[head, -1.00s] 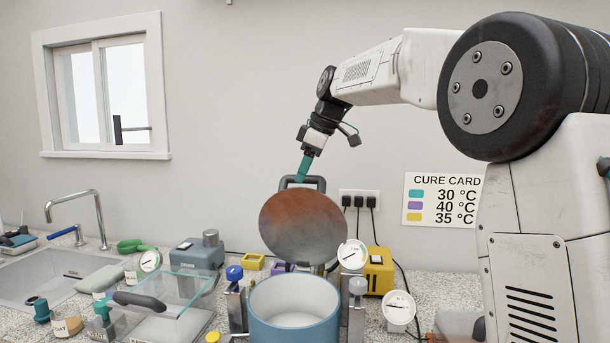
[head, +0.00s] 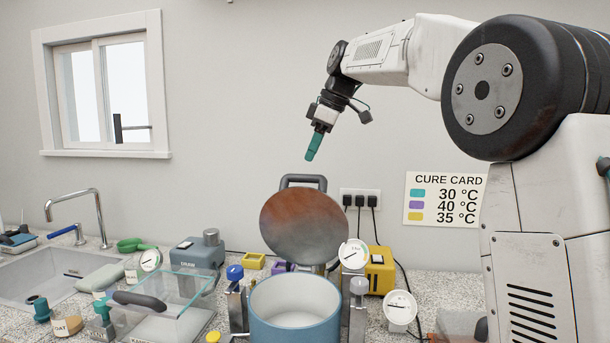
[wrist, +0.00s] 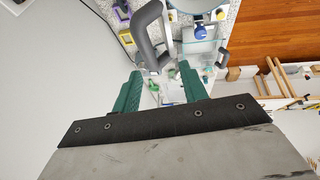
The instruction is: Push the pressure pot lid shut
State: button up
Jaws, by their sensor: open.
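The pressure pot (head: 295,318) is a blue round pot at the bottom middle of the head view, its pale inside showing. Its round reddish-brown metal lid (head: 303,226) stands tilted up at the back of the pot, raised open. A dark handle (head: 303,181) rises at the lid's top edge; it also shows in the wrist view (wrist: 149,36). My gripper (head: 312,150) has teal fingers and hangs in the air above the handle, apart from it. In the wrist view my gripper's fingers (wrist: 160,88) are spread with nothing between them.
A white gauge (head: 353,254) and a yellow box (head: 380,270) are right of the lid. Metal clamps with a blue knob (head: 234,272) flank the pot. A glass-sided box (head: 165,300) stands to the left. The air around my gripper is clear.

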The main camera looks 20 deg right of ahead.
jog(key=v, duration=0.3)
jog(key=shift+w+d+r, duration=0.15)
jog(key=shift+d+r, duration=0.05)
dwell(0.4)
jog(key=v, duration=0.7)
jog(key=shift+r, duration=0.35)
jog(key=shift+d, duration=0.1)
